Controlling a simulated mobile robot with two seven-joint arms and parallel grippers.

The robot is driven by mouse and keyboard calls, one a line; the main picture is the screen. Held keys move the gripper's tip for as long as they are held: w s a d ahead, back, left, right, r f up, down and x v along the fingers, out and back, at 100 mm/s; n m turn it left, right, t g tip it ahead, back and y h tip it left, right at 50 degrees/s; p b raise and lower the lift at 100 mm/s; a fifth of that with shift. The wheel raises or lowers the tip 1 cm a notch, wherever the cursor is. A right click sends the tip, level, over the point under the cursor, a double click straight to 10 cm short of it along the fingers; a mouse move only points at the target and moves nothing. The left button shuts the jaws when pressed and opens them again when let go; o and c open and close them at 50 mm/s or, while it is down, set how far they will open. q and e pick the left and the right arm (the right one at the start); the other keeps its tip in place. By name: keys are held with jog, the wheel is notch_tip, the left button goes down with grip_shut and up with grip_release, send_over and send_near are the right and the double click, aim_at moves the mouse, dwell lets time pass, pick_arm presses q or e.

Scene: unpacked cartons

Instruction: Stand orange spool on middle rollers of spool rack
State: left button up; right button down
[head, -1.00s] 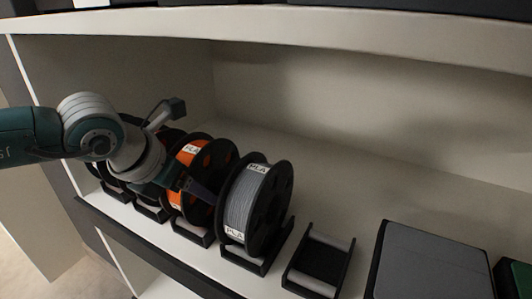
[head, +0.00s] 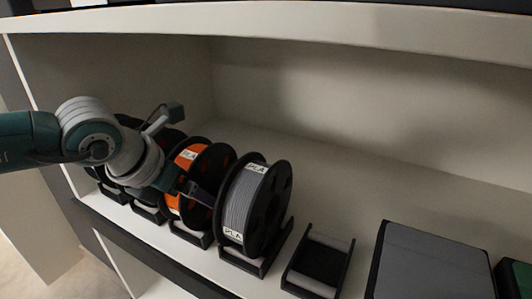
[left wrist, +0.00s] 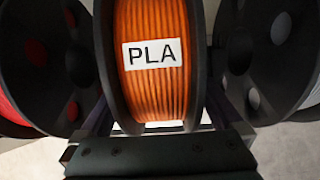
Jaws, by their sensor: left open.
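The orange spool (head: 187,159) has black flanges and a white PLA label. It stands upright over the middle holder (head: 190,235) of the spool rack, between a red spool and a grey spool. The orange spool (left wrist: 152,85) fills the middle of the left wrist view, label facing the camera. My left gripper (head: 192,194) is at its front side, open, with its jaws (left wrist: 160,118) at either side of the spool's lower part. I cannot tell whether they touch it. The spool's contact with the rollers is hidden. My right gripper is not in view.
The grey spool (head: 245,198) stands close on the right, and the red spool (left wrist: 28,75) close on the left. An empty roller holder (head: 318,262) and a grey-topped box (head: 435,262) are farther right. The shelf above (head: 300,22) limits height.

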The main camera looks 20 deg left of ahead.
pick_arm(q)
jog(key=p+v, duration=0.5)
jog(key=v, duration=0.5)
dwell(1.2)
